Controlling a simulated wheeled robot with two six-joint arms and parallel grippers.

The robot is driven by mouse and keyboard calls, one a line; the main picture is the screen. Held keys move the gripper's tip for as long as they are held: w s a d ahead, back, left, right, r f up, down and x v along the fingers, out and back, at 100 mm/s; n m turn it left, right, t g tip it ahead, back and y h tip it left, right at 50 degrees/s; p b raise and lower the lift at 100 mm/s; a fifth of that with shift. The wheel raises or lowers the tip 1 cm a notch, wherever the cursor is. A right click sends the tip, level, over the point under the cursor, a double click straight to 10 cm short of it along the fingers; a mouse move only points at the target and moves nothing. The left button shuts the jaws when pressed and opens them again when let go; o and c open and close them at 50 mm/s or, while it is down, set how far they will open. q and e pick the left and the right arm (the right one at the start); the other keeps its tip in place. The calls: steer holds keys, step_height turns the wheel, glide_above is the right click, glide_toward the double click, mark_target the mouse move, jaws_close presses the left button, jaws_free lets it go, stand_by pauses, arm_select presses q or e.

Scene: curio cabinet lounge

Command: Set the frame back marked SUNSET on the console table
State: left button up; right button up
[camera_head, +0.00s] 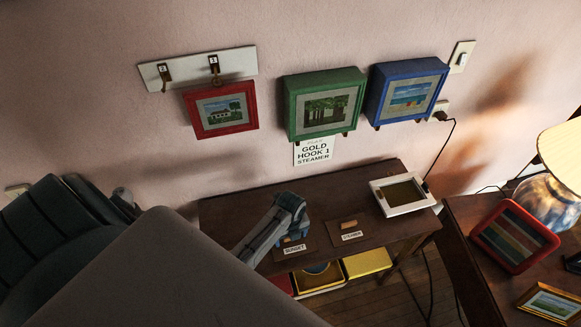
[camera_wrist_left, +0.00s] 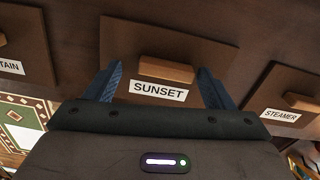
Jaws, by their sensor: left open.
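The frame back marked SUNSET (camera_wrist_left: 185,50) is a thin brown board with a raised wooden block and a white label. It lies flat on the dark brown console table (camera_head: 345,185). In the head view only its front part with the label (camera_head: 294,249) shows; my gripper hides the rest. My left gripper (camera_wrist_left: 158,82) is open, its blue fingers on either side of the block, with gaps between. In the head view the left gripper (camera_head: 291,212) is over this board. My right gripper is not in view.
A STEAMER frame back (camera_head: 349,230) lies to the right. Another board (camera_wrist_left: 22,45), label ending TAIN, lies left in the wrist view. Red (camera_head: 220,109), green (camera_head: 324,103) and blue (camera_head: 407,92) frames hang above.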

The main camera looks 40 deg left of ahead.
arm_select(q)
steer(key=shift+w+r, duration=0.1)
steer(key=shift+r, duration=0.15)
step_height(320, 180, up, 12)
steer(key=b, duration=0.2)
steer(key=shift+f, duration=0.25)
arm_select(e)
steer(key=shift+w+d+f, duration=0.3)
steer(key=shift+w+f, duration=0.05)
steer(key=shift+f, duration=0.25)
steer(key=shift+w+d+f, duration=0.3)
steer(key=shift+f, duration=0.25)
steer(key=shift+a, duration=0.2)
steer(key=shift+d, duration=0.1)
